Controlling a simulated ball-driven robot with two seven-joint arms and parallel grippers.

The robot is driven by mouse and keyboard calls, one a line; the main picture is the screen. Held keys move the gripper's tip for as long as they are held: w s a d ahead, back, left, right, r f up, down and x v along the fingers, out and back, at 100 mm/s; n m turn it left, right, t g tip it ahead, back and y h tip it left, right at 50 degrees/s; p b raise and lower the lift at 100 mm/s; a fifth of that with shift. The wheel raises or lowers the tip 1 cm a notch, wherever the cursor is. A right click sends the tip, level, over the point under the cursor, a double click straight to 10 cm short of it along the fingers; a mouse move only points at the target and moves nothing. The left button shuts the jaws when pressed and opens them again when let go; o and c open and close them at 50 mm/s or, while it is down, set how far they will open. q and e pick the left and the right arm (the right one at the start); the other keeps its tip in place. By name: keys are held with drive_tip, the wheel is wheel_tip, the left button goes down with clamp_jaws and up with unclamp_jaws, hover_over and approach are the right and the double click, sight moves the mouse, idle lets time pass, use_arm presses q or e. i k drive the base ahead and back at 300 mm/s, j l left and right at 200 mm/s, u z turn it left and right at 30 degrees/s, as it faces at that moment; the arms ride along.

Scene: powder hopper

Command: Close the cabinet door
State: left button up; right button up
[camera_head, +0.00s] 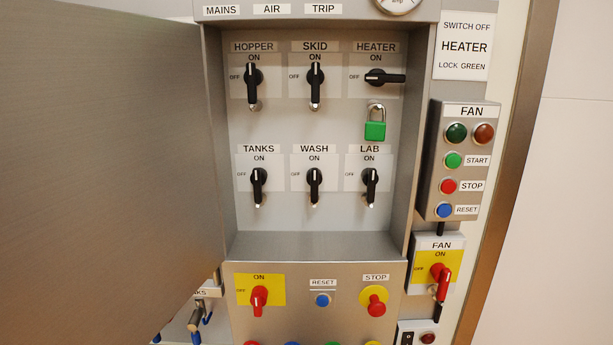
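The cabinet door (100,170) is a large grey metal panel. It stands open, swung out toward me, and fills the left of the view. Its hinge side meets the left edge of the grey cabinet (320,247). The cabinet's inside is exposed, with two rows of black rotary switches. The HEATER switch (384,78) lies horizontal, while the HOPPER switch (254,80) and the others point up and down. A green padlock (375,124) hangs just below the HEATER switch. Neither of my grippers is in view.
A FAN button box (463,160) and a FAN switch with a red handle (440,278) are mounted right of the cabinet. Below the opening are a red switch (259,299), a blue RESET button (322,300) and a STOP button (375,301).

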sight(110, 225)
drive_tip(key=j+z, duration=0.15)
drive_tip(key=j, duration=0.3)
drive_tip(key=j+z, duration=0.2)
drive_tip(key=j, duration=0.2)
drive_tip(key=j+z, duration=0.15)
drive_tip(key=j, duration=0.3)
drive_tip(key=k+j+z, duration=0.15)
drive_tip(key=j, duration=0.25)
drive_tip(key=k+j+z, duration=0.2)
drive_tip(key=j, duration=0.2)
drive_tip(key=j+z, duration=0.15)
drive_tip(key=j, duration=0.25)
drive_tip(key=k+j+z, duration=0.2)
drive_tip(key=i+l, duration=0.05)
drive_tip(key=l, duration=0.05)
